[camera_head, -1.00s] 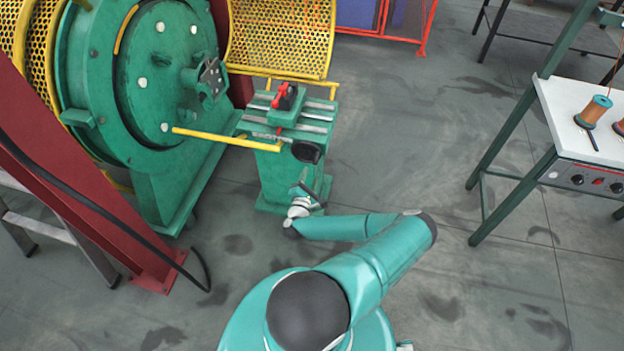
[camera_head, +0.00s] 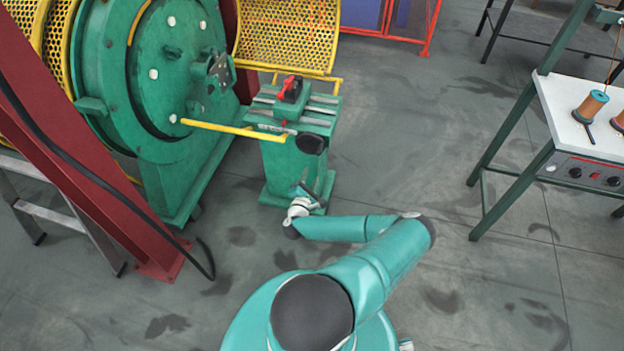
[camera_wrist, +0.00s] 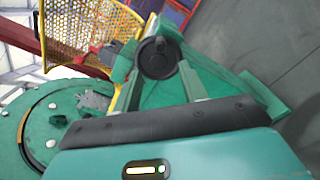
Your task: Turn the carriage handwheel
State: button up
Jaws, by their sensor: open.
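The carriage handwheel (camera_head: 311,143) is a black disc on the front of the green carriage stand (camera_head: 290,170). In the wrist view the handwheel (camera_wrist: 158,60) shows face-on at top centre, with a small knob near its upper rim. My gripper (camera_head: 310,191) is low in front of the stand, below the handwheel in the head view. In the wrist view my gripper (camera_wrist: 160,82) has its two fingers apart, pointing toward the wheel. Nothing is between them, and the wheel appears beyond the tips, not gripped.
A yellow bar (camera_head: 218,128) reaches left from the stand toward the large green drum (camera_head: 150,90). A red clamp (camera_head: 291,88) sits on the carriage top. A red beam (camera_head: 90,150) and a black cable stand at left. A table with spools (camera_head: 590,105) is at right; floor between is clear.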

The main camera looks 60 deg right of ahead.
dwell(0.4)
jog(key=w+a+f+n+t+y, duration=0.1)
jog(key=w+a+f+n+y, duration=0.2)
jog(key=a+f+n, duration=0.55)
jog(key=n+g+h, duration=0.1)
jog(key=n+h, duration=0.2)
jog(key=n, duration=3.2)
send_near(318, 155)
jog(key=x, duration=1.2)
jog(key=shift+r, duration=0.15)
